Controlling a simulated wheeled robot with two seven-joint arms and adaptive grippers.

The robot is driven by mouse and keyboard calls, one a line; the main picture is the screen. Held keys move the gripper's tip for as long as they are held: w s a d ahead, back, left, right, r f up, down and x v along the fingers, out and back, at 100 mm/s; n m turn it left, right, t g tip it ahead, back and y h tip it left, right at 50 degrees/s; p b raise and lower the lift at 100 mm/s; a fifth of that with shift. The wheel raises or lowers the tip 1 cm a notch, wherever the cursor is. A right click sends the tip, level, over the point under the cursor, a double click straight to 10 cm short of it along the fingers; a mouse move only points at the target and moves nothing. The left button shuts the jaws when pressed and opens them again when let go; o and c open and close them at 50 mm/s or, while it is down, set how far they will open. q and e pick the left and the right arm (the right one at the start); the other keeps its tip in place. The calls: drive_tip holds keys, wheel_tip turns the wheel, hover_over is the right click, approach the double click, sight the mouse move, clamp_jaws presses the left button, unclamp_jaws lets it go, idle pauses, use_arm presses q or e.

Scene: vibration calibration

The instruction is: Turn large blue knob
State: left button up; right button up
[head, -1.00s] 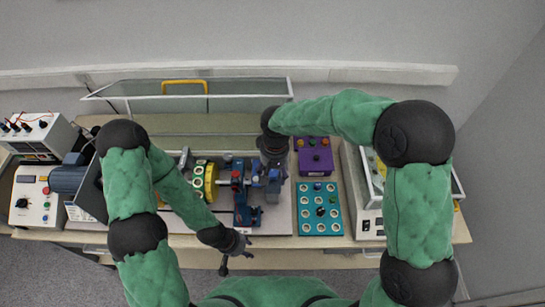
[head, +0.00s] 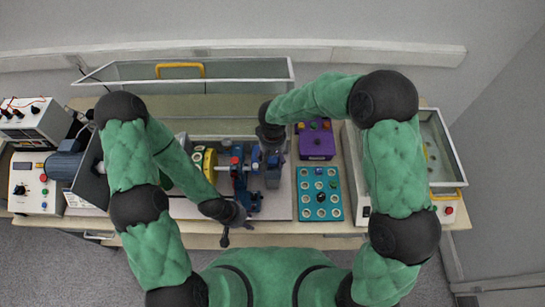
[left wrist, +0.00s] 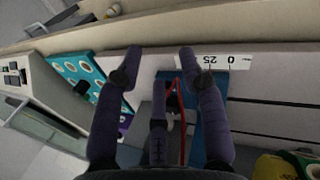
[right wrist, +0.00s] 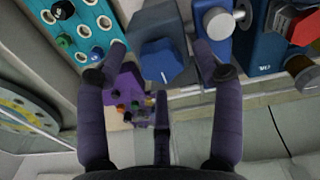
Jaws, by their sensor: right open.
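A dark blue faceted block (right wrist: 160,52), which looks like the large blue knob, lies between the fingertips of my right gripper (right wrist: 161,60) in the right wrist view. The fingers are spread and I see no clear contact. My left gripper (head: 236,222) is over the table's front edge. In the left wrist view its fingers (left wrist: 158,60) are spread and empty above the bench edge.
A glass guard with a yellow handle (head: 180,66) is behind. A blue motor (head: 62,165) and control boxes stand left.

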drive_tip(key=shift+f, duration=0.35)
drive_tip(key=shift+w+f, duration=0.1)
drive_tip(key=shift+f, duration=0.1)
drive_tip(key=c, duration=1.1)
drive_tip(key=shift+c, duration=0.2)
